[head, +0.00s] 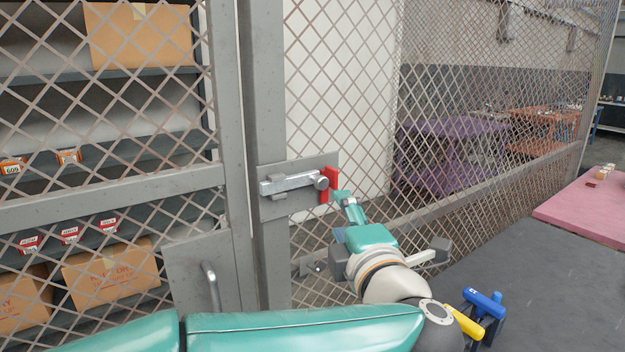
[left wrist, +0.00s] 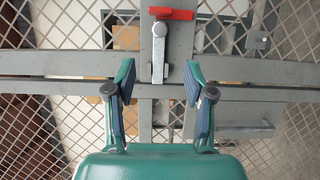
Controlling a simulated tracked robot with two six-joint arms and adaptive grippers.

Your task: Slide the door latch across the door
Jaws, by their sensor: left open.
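The door latch (head: 290,183) is a grey metal bar lying level on a plate on the mesh frame. It has a round knob and a red piece (head: 329,184) at its right end. Its left end lies near the gap beside the left-hand mesh panel. In the left wrist view the bar (left wrist: 158,62) runs up the picture, with the red piece (left wrist: 172,14) at the top. My left gripper (head: 340,214) is just right of and below the red piece. In the left wrist view its open, empty fingers (left wrist: 159,78) stand either side of the bar's line. My right gripper is not in view.
A door handle (head: 211,287) sits on a plate at lower left. Shelves with cardboard boxes (head: 112,275) stand behind the mesh. A dark table (head: 560,285) at right holds blue and yellow handled items (head: 484,303). A pink surface (head: 590,208) lies beyond.

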